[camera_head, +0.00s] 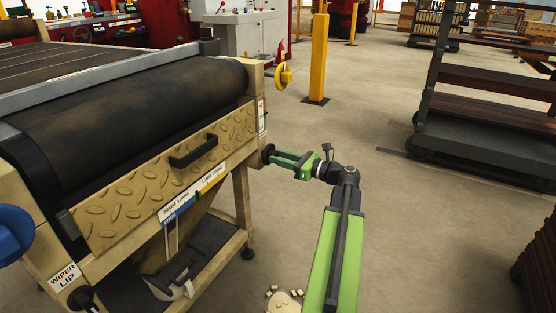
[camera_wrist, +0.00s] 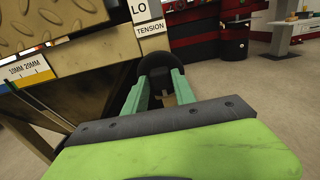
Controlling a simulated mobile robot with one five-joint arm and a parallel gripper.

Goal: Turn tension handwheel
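The tension handwheel (camera_head: 267,153) is a small black round wheel at the near right corner of the press. In the wrist view the black wheel (camera_wrist: 160,62) sits just below the white label marked LO and TENSION (camera_wrist: 151,28). My gripper (camera_head: 272,156) is at the wheel, its green fingers pointing left at it. In the wrist view the two fingers (camera_wrist: 158,76) are spread apart, with their tips at the left and right sides of the wheel. Whether they touch or clamp it is not clear. The wheel's lower part and hub are partly hidden.
The press frame (camera_head: 243,198) with its black belt roller and a tread-plate panel with a black handle (camera_head: 193,150) stands to the left. A yellow post (camera_head: 318,60) stands behind. Floor to the right is clear up to a dark rack (camera_head: 480,120).

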